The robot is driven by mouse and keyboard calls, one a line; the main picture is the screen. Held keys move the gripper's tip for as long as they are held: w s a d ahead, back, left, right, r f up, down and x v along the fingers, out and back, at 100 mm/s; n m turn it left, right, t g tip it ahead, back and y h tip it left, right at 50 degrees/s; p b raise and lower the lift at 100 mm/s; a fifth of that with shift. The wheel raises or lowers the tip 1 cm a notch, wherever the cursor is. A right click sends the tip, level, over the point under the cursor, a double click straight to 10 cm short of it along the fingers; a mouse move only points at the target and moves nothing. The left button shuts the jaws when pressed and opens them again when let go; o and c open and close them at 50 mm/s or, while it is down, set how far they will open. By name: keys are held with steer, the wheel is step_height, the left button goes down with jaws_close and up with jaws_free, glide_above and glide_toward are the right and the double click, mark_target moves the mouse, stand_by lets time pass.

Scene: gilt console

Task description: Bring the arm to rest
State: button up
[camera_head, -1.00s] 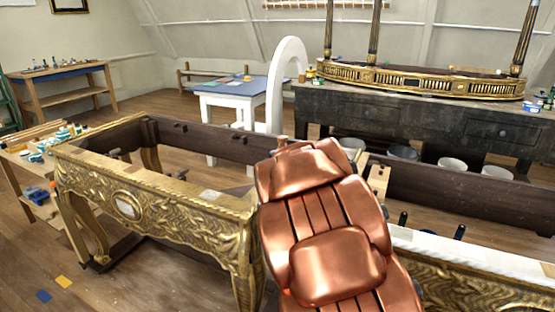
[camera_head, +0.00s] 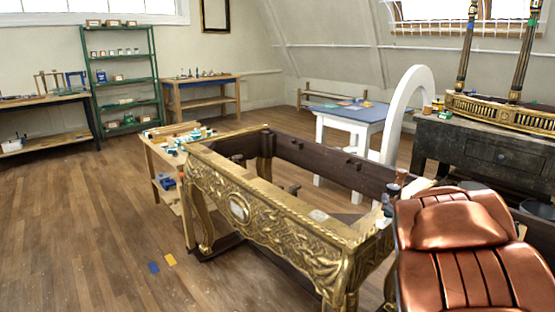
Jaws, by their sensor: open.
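My gripper does not show in the head view. A large copper-coloured, shiny, ribbed body fills the lower right, close to the camera. The console is an open frame with a carved gold front, a pale oval medallion and curved legs. Small objects stand at its right corner, partly hidden and too small to name.
A low wooden bench (camera_head: 163,155) with small bottles stands at the console's left end. A blue-topped white table (camera_head: 362,113) and a white arch (camera_head: 392,130) stand behind it. A green shelf (camera_head: 124,80) is at the back left. The wooden floor (camera_head: 90,220) at left is open.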

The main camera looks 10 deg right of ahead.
steer(key=s+a+f+g+y, duration=0.2)
steer(key=s+a+f+g, duration=0.85)
steer(key=s+f, duration=0.2)
steer(key=s+a+f+n+g+y, duration=0.15)
steer(key=s+a, duration=0.25)
steer(key=s, duration=0.4)
steer(key=s+a+g+y, duration=0.1)
steer(key=s+a+g, duration=0.2)
steer(key=s+a, duration=0.3)
steer(key=s+a+n+g+y, duration=0.1)
steer(key=s+a+g, duration=0.2)
steer(key=s, duration=0.6)
steer(key=s+a+r+n+g, duration=0.1)
steer(key=s+a+r+g, duration=0.15)
steer(key=s, duration=0.35)
step_height(320, 180, up, 17)
steer(key=t+p, duration=0.1)
steer(key=p, duration=1.5)
steer(key=shift+w+t+p, duration=0.35)
steer(key=shift+w+p, duration=0.05)
